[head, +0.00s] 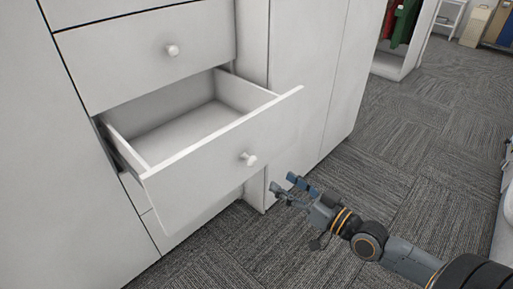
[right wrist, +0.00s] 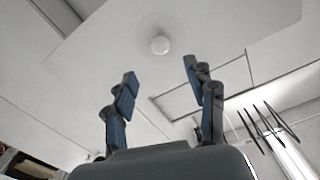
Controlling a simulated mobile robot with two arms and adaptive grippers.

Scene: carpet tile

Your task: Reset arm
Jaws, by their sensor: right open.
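My right gripper (head: 283,191) is open and empty in the head view, close to the front of a pulled-out white drawer (head: 215,165), to the right of and below its round knob (head: 248,159). The drawer looks empty inside. In the right wrist view the two fingers of my right gripper (right wrist: 160,85) stand apart, and the round white knob (right wrist: 160,45) shows beyond the fingertips, with nothing between the fingers. My left gripper is in neither view.
A closed drawer with a knob (head: 172,50) is above the open one, in a white cabinet (head: 30,150). Carpet (head: 390,150) is clear to the right. An open cupboard with red and green items (head: 403,22) stands at the back right.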

